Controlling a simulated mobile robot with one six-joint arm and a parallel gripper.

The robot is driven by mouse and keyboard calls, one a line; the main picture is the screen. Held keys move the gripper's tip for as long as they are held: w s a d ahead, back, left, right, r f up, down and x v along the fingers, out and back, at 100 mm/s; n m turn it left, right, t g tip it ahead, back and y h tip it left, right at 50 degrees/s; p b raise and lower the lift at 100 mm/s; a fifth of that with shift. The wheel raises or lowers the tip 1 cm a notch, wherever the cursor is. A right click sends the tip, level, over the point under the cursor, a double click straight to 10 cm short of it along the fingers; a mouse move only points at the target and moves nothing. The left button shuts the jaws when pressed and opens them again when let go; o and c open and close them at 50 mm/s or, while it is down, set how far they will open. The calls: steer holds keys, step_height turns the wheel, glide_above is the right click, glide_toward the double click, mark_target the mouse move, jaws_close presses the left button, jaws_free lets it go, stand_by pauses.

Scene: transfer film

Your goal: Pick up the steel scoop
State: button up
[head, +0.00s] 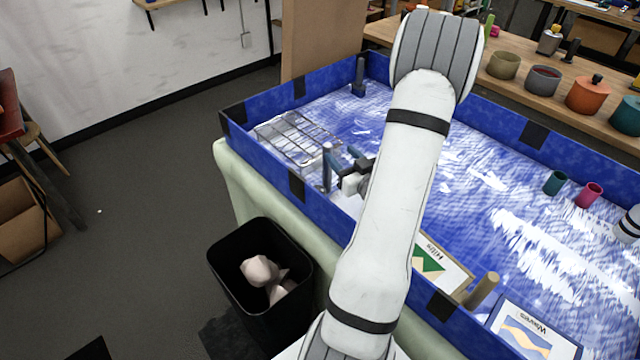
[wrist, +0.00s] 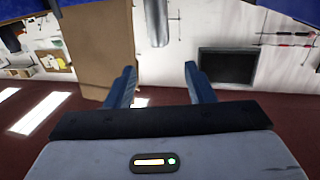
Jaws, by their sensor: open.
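An upright grey cylindrical piece with a paler top (head: 327,165) stands near the left wall of the blue tray. It looks like the steel scoop's handle, but I cannot make out a scoop bowl. My gripper (head: 343,158) is open just to its right, partly hidden by my arm. In the wrist view, which looks upside down, the open fingers (wrist: 160,85) have nothing between them. A grey upright piece (wrist: 160,22) shows beyond them at the top edge, apart from the fingers.
A wire rack (head: 297,138) lies in the blue tray (head: 262,152), left of my gripper. A dark post (head: 359,76) stands at the back. Teal (head: 556,182) and pink (head: 588,194) cups stand right. A black bin (head: 231,285) is outside the tray. The tray's middle is largely clear.

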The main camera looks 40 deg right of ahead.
mark_target(328, 147)
step_height(328, 147, down, 5)
steer(key=w+p, duration=0.1)
steer(key=w, duration=0.6)
steer(key=shift+w+d+p, duration=0.25)
steer(key=shift+d+p, duration=0.15)
steer(key=shift+d, duration=0.05)
steer(key=shift+r, duration=0.1)
steer(key=shift+c, duration=0.2)
jaws_close()
